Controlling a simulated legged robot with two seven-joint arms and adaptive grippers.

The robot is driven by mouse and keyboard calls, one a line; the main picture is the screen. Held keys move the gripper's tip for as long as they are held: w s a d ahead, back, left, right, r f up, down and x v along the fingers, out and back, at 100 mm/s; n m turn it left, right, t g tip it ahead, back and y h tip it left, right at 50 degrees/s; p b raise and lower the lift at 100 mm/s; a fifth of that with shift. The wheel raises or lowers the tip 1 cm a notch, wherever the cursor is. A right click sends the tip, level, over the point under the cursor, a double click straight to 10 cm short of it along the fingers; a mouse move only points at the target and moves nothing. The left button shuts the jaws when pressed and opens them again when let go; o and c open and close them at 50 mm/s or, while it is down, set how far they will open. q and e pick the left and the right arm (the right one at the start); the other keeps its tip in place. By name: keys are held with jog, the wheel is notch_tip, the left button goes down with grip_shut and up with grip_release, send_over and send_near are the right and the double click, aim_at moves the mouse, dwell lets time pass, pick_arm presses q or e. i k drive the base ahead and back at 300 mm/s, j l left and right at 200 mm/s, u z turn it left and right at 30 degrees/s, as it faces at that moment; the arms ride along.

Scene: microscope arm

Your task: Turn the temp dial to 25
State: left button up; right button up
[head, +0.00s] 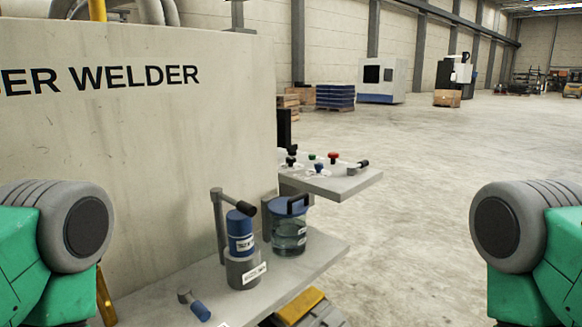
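A grey control panel (350,183) juts out from the right side of the large welder cabinet (150,130). On it are a red knob (333,157), a green knob (312,157), a blue knob (319,168), a dark knob (291,161) and a black-handled lever (359,165). Labels and numbers there are too small to read, so I cannot tell which part, if any, is the temp dial or its setting. Neither of my grippers shows; only parts of my green and grey arms stand at the left and right edges.
A lower shelf (325,249) holds a blue bottle (240,236) in a grey holder, a blue-lidded clear jar (289,232) and a small blue-ended handle (200,311). A yellow object (299,304) sits beneath it. The floor (430,150) to the right is open.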

aim_at(318, 166)
jog(key=i+l+z, duration=0.5)
jog(key=i+l, duration=0.3)
